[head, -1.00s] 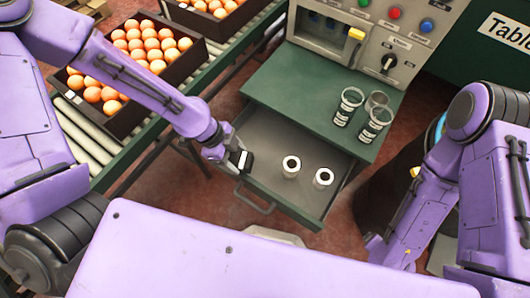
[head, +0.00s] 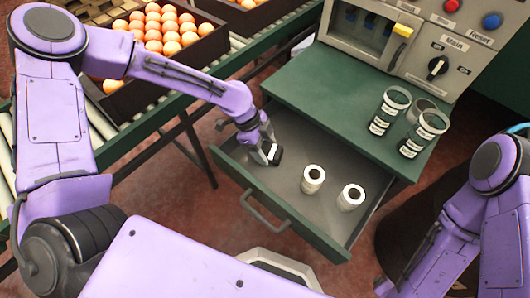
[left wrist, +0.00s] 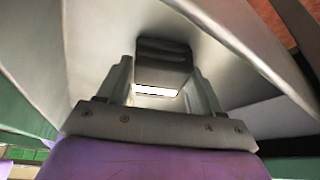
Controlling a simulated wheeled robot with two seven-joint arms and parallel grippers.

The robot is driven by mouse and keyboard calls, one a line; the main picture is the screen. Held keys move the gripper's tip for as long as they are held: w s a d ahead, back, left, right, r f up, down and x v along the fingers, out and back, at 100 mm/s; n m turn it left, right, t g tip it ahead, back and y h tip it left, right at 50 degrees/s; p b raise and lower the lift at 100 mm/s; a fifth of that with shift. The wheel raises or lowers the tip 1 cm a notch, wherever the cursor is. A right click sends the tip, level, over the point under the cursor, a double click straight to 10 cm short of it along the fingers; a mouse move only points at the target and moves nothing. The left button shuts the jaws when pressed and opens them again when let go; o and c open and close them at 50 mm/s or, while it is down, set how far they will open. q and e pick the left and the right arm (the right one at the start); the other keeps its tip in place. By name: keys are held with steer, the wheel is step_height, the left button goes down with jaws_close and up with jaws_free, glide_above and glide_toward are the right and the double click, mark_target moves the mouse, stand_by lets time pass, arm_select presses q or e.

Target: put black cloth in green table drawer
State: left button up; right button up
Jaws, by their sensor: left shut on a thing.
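The green table drawer (head: 300,232) is pulled open below the green table top. My left gripper (head: 265,152) is over the left part of the drawer's inside, low between its walls. It is shut on the black cloth (head: 276,157), a small dark bundle. In the left wrist view the cloth (left wrist: 163,60) shows as a dark folded piece between the fingers, with pale drawer surfaces around it. I cannot tell whether the cloth touches the drawer floor. My right arm is at the right edge, and its gripper is out of view.
Several dark-labelled glasses (head: 388,112) stand on the table top (head: 318,85). A control panel (head: 440,45) is behind.

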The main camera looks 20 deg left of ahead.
arm_select(q)
steer(key=shift+r, duration=0.15)
steer(key=o, duration=1.1)
steer(key=shift+c, duration=0.2)
steer(key=p+v, duration=0.3)
steer(key=v, duration=0.9)
steer(key=shift+p, duration=0.35)
